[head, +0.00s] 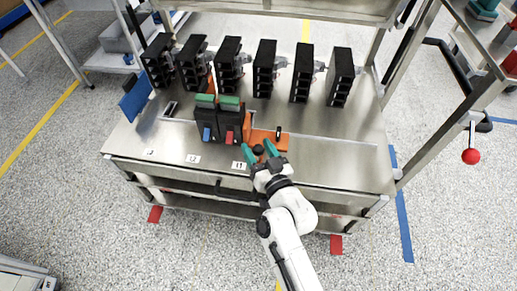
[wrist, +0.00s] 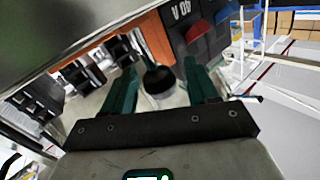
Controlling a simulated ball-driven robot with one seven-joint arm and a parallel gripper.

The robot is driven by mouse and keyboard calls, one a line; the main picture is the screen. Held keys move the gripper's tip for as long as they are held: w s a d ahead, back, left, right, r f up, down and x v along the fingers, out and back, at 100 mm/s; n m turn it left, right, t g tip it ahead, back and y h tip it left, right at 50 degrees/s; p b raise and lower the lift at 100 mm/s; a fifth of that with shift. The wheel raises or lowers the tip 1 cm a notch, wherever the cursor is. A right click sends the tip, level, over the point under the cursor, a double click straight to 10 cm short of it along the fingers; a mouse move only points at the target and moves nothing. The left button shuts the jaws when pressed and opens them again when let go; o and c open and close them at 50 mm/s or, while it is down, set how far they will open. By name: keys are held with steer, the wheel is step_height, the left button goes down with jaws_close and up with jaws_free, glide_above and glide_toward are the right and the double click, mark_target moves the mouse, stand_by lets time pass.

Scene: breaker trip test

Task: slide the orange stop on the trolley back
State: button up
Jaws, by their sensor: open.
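The orange stop (head: 270,138) lies on the steel trolley top (head: 340,165), right of two dark breakers. It also shows as an orange strip in the wrist view (wrist: 128,27). A black round knob (wrist: 160,84) stands by it. My gripper (head: 258,150) is open at the trolley's front part, its two teal fingers apart. The knob sits between the fingers in the wrist view, with a gap visible on each side. I cannot tell whether either finger touches it. The knob's joint to the orange piece is partly hidden.
Two breakers, one with a blue switch (head: 206,133) and one with a red switch (head: 230,136), stand close left of my gripper. Several black units (head: 265,68) line the back. The trolley top's right front is clear.

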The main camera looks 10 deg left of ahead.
steer(key=shift+c, duration=0.4)
jaws_close()
steer(key=shift+d+f, duration=0.1)
